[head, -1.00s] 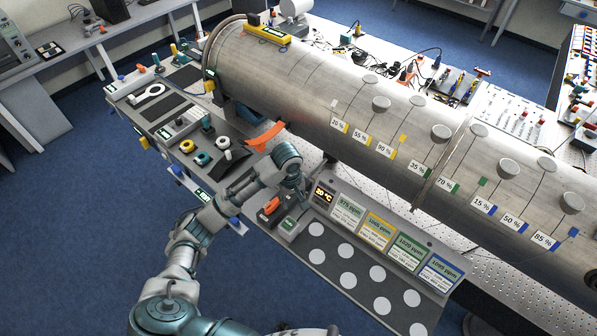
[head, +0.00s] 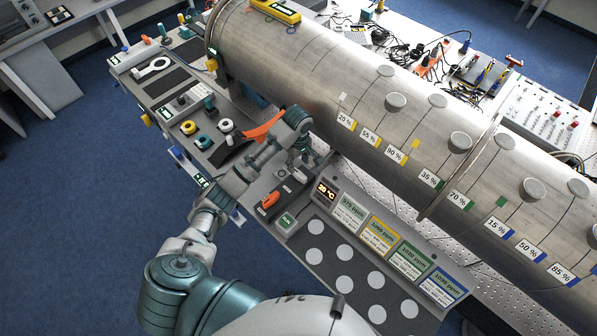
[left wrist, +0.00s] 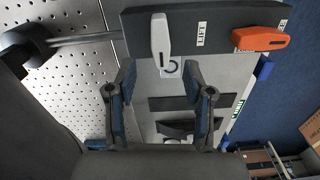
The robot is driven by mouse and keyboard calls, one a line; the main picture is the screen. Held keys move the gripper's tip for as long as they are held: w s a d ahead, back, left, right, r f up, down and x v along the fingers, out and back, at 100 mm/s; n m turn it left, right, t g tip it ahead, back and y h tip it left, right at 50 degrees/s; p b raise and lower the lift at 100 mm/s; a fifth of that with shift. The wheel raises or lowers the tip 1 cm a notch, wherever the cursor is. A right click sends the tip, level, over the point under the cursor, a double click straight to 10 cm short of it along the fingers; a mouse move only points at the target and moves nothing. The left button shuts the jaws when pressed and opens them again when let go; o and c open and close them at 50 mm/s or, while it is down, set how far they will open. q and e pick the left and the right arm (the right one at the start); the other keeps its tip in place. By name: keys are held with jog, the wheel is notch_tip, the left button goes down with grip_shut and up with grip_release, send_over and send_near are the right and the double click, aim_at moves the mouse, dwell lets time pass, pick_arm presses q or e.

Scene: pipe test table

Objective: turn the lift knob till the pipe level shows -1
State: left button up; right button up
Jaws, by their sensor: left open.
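The lift knob (left wrist: 160,40) is a white lever-shaped knob on a dark panel (left wrist: 185,15), beside a LIFT label (left wrist: 201,34) in the left wrist view. My left gripper (left wrist: 160,80) is open and empty, its fingertips on either side just short of the knob and apart from it. My right gripper does not show.
An orange knob (left wrist: 260,39) sits on the same panel, right of the lift knob; it also shows in the head view (head: 270,200).

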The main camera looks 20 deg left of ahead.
aim_at(299, 173)
pick_arm(q)
notch_tip(299, 173, down, 4)
jog(key=shift+s+f+p, duration=0.15)
jog(key=shift+f+p, duration=0.1)
jog(key=shift+p, duration=0.1)
jog(key=shift+d+f, duration=0.15)
jog(key=shift+f, duration=0.15)
jog(key=shift+d+f, duration=0.3)
jog(key=shift+c, duration=1.3)
jog(key=shift+a, duration=0.25)
grip_shut()
jog(key=shift+m, duration=0.3)
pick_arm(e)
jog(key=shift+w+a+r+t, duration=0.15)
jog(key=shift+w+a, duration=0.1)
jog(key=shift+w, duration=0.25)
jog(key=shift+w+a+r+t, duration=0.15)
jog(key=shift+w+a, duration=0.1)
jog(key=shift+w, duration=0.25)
